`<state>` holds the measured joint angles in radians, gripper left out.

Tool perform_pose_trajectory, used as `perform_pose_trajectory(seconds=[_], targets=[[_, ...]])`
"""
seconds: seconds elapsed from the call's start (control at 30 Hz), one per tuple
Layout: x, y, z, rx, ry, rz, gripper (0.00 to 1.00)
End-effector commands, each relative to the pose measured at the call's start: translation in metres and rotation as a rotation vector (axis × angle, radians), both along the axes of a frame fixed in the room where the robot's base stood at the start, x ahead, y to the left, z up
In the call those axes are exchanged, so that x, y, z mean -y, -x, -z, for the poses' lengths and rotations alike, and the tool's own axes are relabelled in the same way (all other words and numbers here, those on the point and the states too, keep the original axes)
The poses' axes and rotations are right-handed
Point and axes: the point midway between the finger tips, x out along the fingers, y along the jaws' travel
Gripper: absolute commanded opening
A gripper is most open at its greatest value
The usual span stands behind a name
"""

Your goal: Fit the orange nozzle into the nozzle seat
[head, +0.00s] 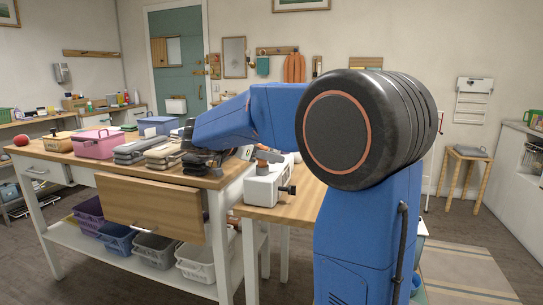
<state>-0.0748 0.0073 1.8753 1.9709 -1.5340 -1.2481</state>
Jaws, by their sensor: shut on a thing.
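My gripper (203,160) is small and dark in the head view, at the end of my blue arm, low over the right end of the wooden table. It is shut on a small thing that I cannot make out. I cannot pick out the orange nozzle with certainty. A white boxy unit (266,187) with dark knobs and a grey-brown part on top stands right of my gripper, on the lower wooden surface. I cannot tell whether the nozzle seat is on this unit. My arm hides part of the area behind it.
Folded grey and beige cloths (136,150) lie left of my gripper. A pink bin (97,144) and a blue bin (158,125) stand farther left and back. A wooden drawer (149,203) sticks out at the front. Baskets (155,249) fill the shelf below. A stool (467,154) stands far right.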

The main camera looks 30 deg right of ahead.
Motion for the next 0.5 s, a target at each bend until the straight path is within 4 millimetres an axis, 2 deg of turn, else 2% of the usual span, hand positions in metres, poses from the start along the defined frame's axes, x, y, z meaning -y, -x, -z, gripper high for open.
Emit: perform_pose_trajectory(seconds=[0.5], targets=[[0.0000,0.0000,0.0103,0.000,0.000,0.000,0.07]])
